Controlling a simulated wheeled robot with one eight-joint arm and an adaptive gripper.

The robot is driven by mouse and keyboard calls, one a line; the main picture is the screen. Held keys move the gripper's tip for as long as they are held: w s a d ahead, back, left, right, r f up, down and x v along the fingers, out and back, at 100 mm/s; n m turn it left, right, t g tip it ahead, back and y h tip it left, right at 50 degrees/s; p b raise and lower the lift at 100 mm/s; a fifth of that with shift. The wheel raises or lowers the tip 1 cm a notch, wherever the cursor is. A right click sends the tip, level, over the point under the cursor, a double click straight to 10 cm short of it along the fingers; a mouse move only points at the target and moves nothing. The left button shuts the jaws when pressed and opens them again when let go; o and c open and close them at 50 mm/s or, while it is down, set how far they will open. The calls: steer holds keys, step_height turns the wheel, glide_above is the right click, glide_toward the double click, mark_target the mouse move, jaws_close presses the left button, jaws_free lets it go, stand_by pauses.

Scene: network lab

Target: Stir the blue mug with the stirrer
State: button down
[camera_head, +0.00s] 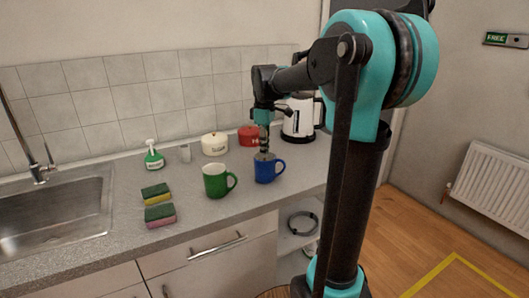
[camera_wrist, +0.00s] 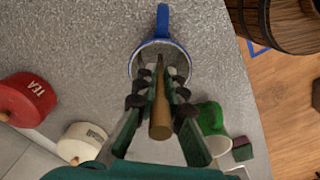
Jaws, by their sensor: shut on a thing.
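The blue mug (camera_head: 267,172) stands upright on the counter, to the right of the green mug (camera_head: 215,184). In the wrist view the blue mug (camera_wrist: 163,22) is at the top, its handle pointing up the picture. My gripper (camera_head: 263,148) is directly above the blue mug, pointing down. In the wrist view my gripper (camera_wrist: 160,88) is shut on the stirrer, whose brown handle (camera_wrist: 160,118) sits between the fingers. The stirrer's far end points into the mug's opening; how deep it reaches is hidden.
A white canister (camera_head: 215,144), a red TEA canister (camera_wrist: 27,98) and a kettle (camera_head: 298,118) stand behind. The counter's front edge is close to the mugs.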

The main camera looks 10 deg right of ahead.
steer(key=shift+r, duration=4.1)
steer(key=shift+r, duration=2.5)
